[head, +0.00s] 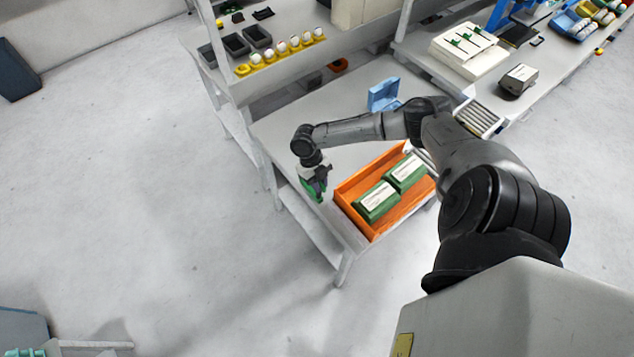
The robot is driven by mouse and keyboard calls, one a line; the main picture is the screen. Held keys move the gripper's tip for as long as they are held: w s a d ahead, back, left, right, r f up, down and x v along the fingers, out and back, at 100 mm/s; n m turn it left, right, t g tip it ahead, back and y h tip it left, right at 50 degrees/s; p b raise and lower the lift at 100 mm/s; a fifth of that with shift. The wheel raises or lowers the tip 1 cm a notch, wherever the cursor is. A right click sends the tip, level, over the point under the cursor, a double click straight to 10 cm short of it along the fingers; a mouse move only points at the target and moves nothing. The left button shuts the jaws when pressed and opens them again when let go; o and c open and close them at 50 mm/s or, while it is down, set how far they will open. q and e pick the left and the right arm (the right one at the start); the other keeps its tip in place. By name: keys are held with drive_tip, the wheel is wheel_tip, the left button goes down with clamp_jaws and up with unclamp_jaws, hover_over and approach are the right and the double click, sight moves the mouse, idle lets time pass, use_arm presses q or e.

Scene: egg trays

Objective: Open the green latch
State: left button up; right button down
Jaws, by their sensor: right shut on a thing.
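My right gripper (318,191) is at the left edge of the light table, left of the orange crate (343,196). It is shut on a small green piece (310,188). The piece is partly hidden by the fingers, and I cannot tell whether it is a latch. Two green boxes with white labels lie in the crate, a nearer one (376,201) and a farther one (406,172). A white box (467,52) with small green parts on top stands on the far right table; these are too small to tell as latches. My left gripper is not in view.
An open blue box (384,95) stands at the back of the table (290,127). A shelf above it holds dark bins (237,45) and several yellow cups with white eggs (282,48). A grey box (518,80) is on the right table. The floor at left is clear.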

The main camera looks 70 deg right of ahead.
drive_tip(key=c, duration=1.3)
unclamp_jaws()
drive_tip(key=shift+o, duration=0.8)
drive_tip(key=v, duration=1.4)
drive_tip(key=shift+b, duration=0.45)
drive_tip(key=shift+s, duration=0.15)
